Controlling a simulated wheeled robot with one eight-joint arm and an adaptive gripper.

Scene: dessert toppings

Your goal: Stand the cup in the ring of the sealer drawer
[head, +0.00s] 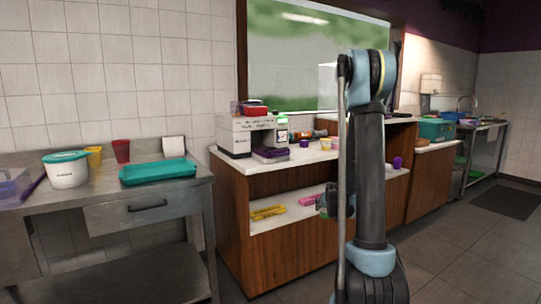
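The white sealer (247,138) stands at the left end of the wooden counter. Its dark purplish drawer (271,156) sticks out low at the front; the ring is too small to make out. A small pale cup with yellow on it (326,143) stands on the counter right of the sealer. A red cup (121,151) and a yellow cup (94,156) stand on the steel table at left. I cannot tell which cup is meant. My gripper (324,202) seems to be the dark shape beside my arm, before the counter front; its fingers are unclear and no cup shows at it.
The steel table (192,183) holds a white tub (66,170) and a teal tray (157,172). The lower counter shelf (285,212) holds yellow and pink items. Purple items (304,143) stand near the sealer. My arm hides part of the counter.

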